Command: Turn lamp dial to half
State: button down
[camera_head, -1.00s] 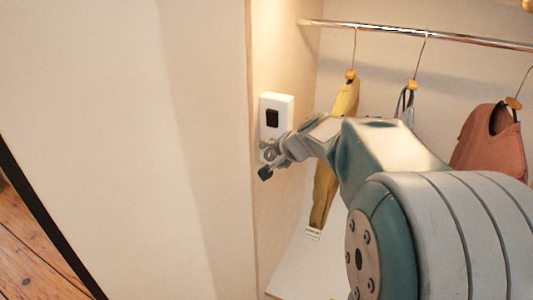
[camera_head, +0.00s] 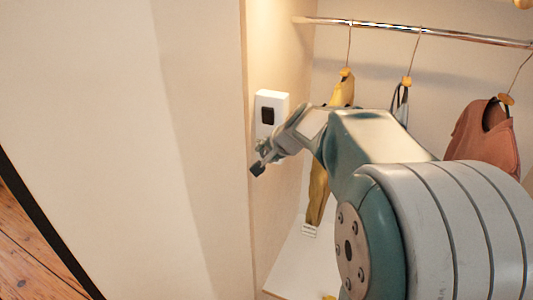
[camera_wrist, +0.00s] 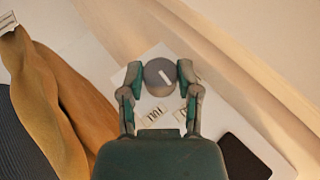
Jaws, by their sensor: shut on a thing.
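The lamp dial (camera_wrist: 157,84) is a round grey knob with a short slanted white mark, on a white wall plate (camera_wrist: 132,76). My gripper (camera_wrist: 160,75) has one finger on each side of the dial and is shut on it. Small printed labels (camera_wrist: 153,115) lie on the plate beside the dial; I cannot read them clearly. In the head view the white plate (camera_head: 281,103) is on the closet's side wall, with my gripper (camera_head: 260,161) at its lower part. The dial is hidden there behind the gripper.
A black square (camera_head: 267,116) is on the plate above my gripper. A yellow garment (camera_head: 318,193) hangs close behind my wrist, and a rust-coloured top (camera_head: 485,137) hangs from the chrome rail (camera_head: 420,30) to the right. A pale panel (camera_head: 120,130) fills the left.

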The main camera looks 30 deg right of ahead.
jog(key=shift+g+h, duration=0.3)
jog(key=shift+g, duration=0.2)
jog(key=shift+c, duration=1.5)
grip_release()
jog(key=v, duration=1.2)
jog(key=shift+w, duration=0.1)
